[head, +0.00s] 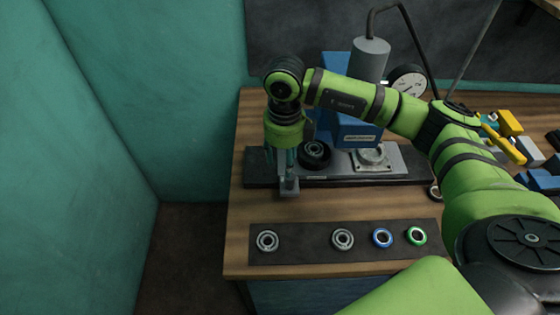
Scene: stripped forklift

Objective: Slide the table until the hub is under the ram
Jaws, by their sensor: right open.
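The press has a blue frame (352,130) and a grey upright cylinder (370,60); my right arm crosses in front, and the ram's lower end is hidden. Below is a low grey sliding table (412,158) on a dark base. A round black part (314,154) with a bright centre sits at its left, and a silver square-flanged part (372,157) farther right. I cannot tell for sure which is the hub. My right gripper (288,178) points down at the table's left end, left of the black part. It is open; contact there is unclear. My left gripper is not in view.
A dark mat (305,246) at the bench's front holds grey, blue and green rings. A pressure gauge (408,82) stands behind my arm. Yellow and blue items (508,122) lie at the right. A teal wall is left; bare wood (320,205) lies between mat and base.

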